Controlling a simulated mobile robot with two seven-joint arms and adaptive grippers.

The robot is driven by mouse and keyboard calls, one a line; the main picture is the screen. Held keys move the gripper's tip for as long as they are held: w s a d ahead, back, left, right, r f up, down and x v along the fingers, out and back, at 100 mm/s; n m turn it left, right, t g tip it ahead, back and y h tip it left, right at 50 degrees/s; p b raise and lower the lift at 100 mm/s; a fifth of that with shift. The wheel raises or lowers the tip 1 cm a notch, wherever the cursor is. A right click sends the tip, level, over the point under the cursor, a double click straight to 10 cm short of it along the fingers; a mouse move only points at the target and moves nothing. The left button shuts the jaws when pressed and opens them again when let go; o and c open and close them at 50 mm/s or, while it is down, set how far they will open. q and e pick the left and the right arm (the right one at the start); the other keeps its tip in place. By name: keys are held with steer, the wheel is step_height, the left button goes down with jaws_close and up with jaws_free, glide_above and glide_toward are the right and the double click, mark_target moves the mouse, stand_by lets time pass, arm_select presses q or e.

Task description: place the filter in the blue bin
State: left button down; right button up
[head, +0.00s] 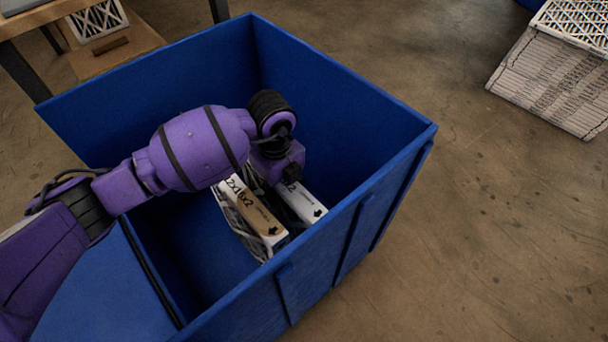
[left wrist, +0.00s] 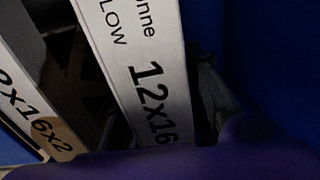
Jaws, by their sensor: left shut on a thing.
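The blue bin (head: 345,75) stands open in the middle of the head view. My left arm reaches over its left wall, and my left gripper (head: 288,178) is down inside it, shut on a white-edged filter (head: 304,206). That filter stands on edge, and its printed edge "12x16" fills the middle of the left wrist view (left wrist: 140,75). The gripper hides its far end. I cannot tell whether its lower edge touches the bin floor. My right gripper is not in view.
A second filter (head: 252,212), white and brown along its edge, stands in the bin just left of the held one. More filters (head: 560,75) stand on the floor at the upper right. A wooden shelf (head: 120,45) is at the upper left. Floor right of the bin is clear.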

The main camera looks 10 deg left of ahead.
arm_select(q)
steer(key=shift+f, duration=0.1)
steer(key=c, duration=1.2)
jaws_free()
step_height(320, 180, up, 12)
steer(key=p, duration=0.4)
steer(key=shift+r, duration=0.2)
